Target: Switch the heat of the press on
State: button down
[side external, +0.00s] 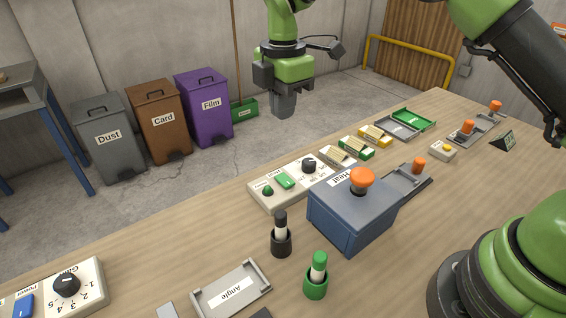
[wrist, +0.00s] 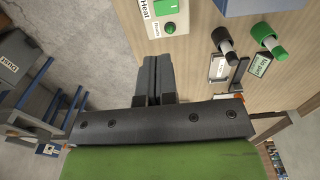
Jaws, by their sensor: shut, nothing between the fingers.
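The heat panel (side external: 262,203) is a white box on the bench beside the blue press. It carries a green rocker switch (side external: 285,181), a round green lamp (side external: 267,190) and a black knob (side external: 309,165). In the wrist view the "Heat" label, green switch (wrist: 167,6) and lamp marked "Ready" (wrist: 169,28) show at the top edge. I cannot tell the rocker's position. The blue press (side external: 350,222) has an orange knob (side external: 362,178) on top. My gripper (side external: 284,112) is shut and empty, raised above and behind the panel; its fingers (wrist: 157,60) point toward the panel's side.
An "Angle" tray (side external: 205,311) and a dial panel (side external: 92,291) lie nearer. Small boxes (side external: 356,147) and trays (side external: 413,120) lie behind. Bins stand beyond the bench.

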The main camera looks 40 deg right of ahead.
aim_at(287, 180)
notch_tip(287, 180, down, 14)
jog(key=shift+f, duration=0.1)
dwell(0.5)
jog(key=shift+f, duration=0.1)
dwell(0.4)
jog(key=shift+s+r, duration=0.25)
jog(key=shift+s, duration=0.45)
notch_tip(287, 180, up, 14)
dwell(0.5)
